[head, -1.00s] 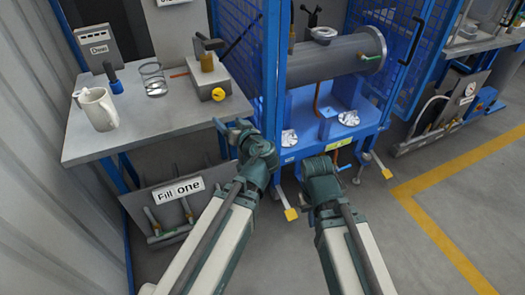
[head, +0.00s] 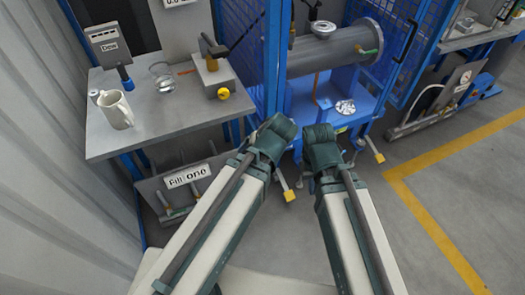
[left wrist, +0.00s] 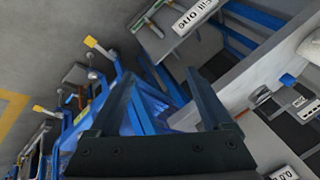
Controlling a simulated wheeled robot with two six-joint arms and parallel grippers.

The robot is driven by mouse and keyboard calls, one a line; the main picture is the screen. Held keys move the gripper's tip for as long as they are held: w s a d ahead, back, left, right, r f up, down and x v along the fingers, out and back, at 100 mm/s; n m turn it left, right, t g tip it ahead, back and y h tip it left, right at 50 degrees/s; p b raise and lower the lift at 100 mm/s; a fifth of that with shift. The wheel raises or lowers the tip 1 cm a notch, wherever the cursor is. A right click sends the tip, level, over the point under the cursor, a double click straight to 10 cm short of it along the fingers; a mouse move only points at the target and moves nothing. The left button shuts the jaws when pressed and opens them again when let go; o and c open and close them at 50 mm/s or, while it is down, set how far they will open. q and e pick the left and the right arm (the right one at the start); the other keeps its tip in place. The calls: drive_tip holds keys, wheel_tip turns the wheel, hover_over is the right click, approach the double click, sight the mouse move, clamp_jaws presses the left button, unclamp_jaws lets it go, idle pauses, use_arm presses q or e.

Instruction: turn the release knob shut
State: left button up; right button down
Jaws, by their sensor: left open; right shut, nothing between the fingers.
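A round yellow knob (head: 223,93) sits on the front of a grey block (head: 212,75) with a brass part and dark lever, at the bench's right edge in the head view. I cannot tell whether the knob is open or shut.
The bench (head: 150,125) carries a white mug (head: 115,108), a glass (head: 161,77) and a grey box with a blue plug. A "Fill one" panel (head: 187,176) stands below. A grey flanged cylinder (head: 330,53) lies in a blue caged stand.

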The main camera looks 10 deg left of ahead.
use_arm(q)
drive_tip(key=shift+m+g+h, duration=0.8)
drive_tip(key=shift+m+g, duration=0.1)
drive_tip(key=s+d+p, duration=0.1)
drive_tip(key=s+d+r+p, duration=0.1)
drive_tip(key=s+d, duration=0.1)
drive_tip(key=shift+s+d+r, duration=0.2)
drive_tip(key=shift+s+d, duration=0.05)
drive_tip(key=shift+d, duration=0.05)
